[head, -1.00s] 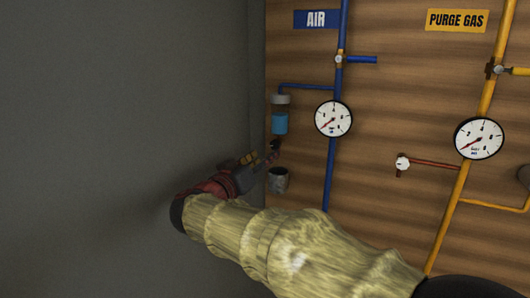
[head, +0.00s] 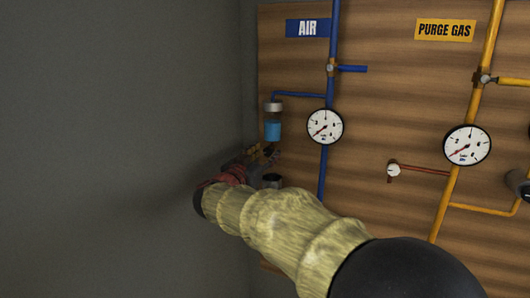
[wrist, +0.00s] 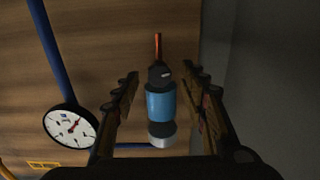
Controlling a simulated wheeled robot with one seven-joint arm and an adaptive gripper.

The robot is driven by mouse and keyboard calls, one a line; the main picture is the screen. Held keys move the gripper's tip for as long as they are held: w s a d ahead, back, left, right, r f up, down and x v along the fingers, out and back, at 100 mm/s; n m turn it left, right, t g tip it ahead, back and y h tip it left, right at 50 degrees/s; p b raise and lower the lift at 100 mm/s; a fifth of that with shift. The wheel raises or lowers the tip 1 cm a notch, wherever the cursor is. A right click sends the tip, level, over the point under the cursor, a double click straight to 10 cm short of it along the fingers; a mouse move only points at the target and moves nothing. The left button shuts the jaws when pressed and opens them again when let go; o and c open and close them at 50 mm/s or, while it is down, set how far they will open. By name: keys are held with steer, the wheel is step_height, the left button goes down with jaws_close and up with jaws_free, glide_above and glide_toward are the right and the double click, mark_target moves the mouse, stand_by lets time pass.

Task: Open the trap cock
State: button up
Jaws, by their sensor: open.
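The trap hangs under the blue air line in the head view as a bowl of blue liquid (head: 273,130) with a grey cap. In the wrist view the trap bowl (wrist: 161,102) appears inverted, between my fingers. The dark cock body (wrist: 160,75) is at the bowl's end, with an orange-red handle or stem (wrist: 158,46) extending beyond it. My gripper (wrist: 160,80) is open, one finger on each side of the bowl and cock, with visible gaps. In the head view my gripper (head: 265,155) is just below the bowl and hides the cock.
A grey cup (head: 272,180) stands below the trap, partly hidden by my arm. A grey wall (head: 150,120) is close on the left. The air gauge (head: 325,126) and blue pipe (head: 323,172) are to the right. Purge gas piping (head: 483,115) is farther right.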

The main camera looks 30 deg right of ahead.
steer(key=shift+w+d, duration=0.1)
steer(key=shift+d, duration=0.05)
steer(key=shift+c, duration=0.8)
jaws_close()
